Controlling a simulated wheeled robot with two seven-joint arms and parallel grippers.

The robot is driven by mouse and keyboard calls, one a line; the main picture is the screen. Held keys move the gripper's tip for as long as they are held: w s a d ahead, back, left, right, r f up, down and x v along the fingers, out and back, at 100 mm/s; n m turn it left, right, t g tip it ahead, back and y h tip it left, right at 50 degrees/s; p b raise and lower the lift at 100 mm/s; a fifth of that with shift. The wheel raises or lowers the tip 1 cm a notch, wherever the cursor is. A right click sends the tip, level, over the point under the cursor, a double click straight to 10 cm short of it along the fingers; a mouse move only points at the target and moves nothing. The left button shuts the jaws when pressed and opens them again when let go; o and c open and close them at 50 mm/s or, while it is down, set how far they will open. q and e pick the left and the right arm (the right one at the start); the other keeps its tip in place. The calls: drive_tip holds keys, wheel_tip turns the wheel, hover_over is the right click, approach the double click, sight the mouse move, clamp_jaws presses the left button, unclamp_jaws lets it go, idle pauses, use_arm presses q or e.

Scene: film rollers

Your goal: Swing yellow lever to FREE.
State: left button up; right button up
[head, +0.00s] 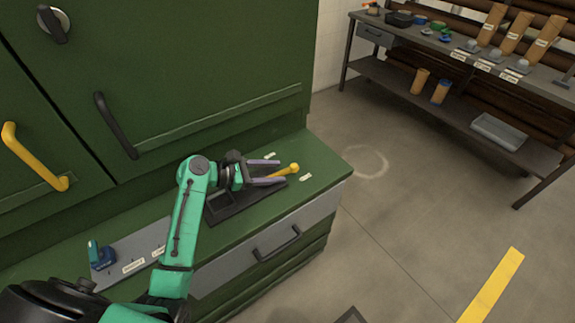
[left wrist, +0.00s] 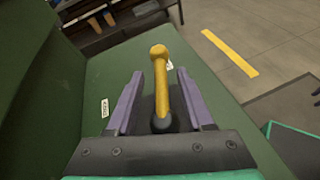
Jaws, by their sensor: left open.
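The yellow lever (head: 285,171) has a round knob and rises from a dark base on the green cabinet ledge (head: 327,165). In the left wrist view the lever (left wrist: 160,85) stands between the two purple fingers of my left gripper (left wrist: 160,102), with a gap on each side. My left gripper (head: 268,171) is open around the lever in the head view. A small white label (left wrist: 104,108) lies left of the lever; its text is too small to read. My right gripper is not in view.
A green cabinet with a yellow handle (head: 22,160) and a black handle (head: 112,125) rises behind the ledge. A blue-green device (head: 101,256) sits on a grey plate at left. A shelf bench (head: 450,105) with cardboard tubes stands at right. Floor between is clear.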

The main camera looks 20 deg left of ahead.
sight(286, 171)
use_arm(q)
drive_tip(key=x, duration=0.3)
drive_tip(key=shift+s+d+r, duration=0.1)
drive_tip(key=shift+d, duration=0.05)
drive_tip(key=shift+w+d+f, duration=0.25)
drive_tip(key=shift+w+f, duration=0.2)
drive_tip(key=shift+w, duration=0.15)
drive_tip(key=shift+s, duration=0.1)
drive_tip(key=shift+c, duration=0.9)
drive_tip(key=shift+r, duration=0.1)
clamp_jaws()
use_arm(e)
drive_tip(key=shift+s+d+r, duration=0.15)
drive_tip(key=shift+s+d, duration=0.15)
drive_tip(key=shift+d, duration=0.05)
use_arm(q)
drive_tip(key=shift+r, duration=0.1)
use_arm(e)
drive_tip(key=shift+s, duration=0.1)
